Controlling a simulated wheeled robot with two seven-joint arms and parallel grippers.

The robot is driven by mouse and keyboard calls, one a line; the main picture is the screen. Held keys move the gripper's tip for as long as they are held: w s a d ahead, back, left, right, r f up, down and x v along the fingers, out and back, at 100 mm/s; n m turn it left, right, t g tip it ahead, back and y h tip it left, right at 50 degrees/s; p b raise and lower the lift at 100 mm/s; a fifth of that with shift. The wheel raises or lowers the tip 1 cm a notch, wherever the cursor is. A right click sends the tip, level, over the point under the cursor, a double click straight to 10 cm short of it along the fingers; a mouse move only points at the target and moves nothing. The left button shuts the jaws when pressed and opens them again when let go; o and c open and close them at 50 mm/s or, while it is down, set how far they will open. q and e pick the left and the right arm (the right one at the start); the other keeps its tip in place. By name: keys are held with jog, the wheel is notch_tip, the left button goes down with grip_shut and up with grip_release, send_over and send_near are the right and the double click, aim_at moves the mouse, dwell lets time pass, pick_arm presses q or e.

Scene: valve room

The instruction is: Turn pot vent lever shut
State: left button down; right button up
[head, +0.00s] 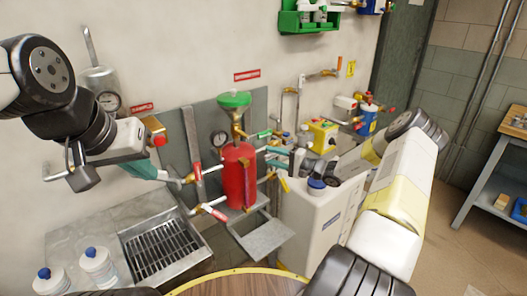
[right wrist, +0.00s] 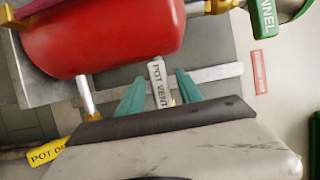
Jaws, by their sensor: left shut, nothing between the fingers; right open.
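The red pot (head: 237,175) stands upright against the wall panel, with a green funnel (head: 234,99) above it. In the right wrist view the pot (right wrist: 105,35) lies across the upper left. The pot vent lever (right wrist: 157,82), pale with dark lettering, lies between the teal fingers of my right gripper (right wrist: 160,92), which are open on both sides of it. I cannot tell whether they touch it. In the head view my right gripper (head: 279,152) is just right of the pot and the lever is not clearly visible. My left gripper (head: 155,172) is shut and empty, left of the pot.
A green funnel lever (right wrist: 264,25) and a yellow pot drain lever (right wrist: 48,152) are nearby. Red-handled valves (head: 193,174) sit between my left gripper and the pot. A grated sink (head: 160,250) and white bottles (head: 98,266) are lower left. A white container (head: 310,222) stands right of the pot.

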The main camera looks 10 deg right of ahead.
jog(key=shift+w+a, duration=0.2)
jog(key=shift+a, duration=0.05)
grip_shut()
dwell(1.4)
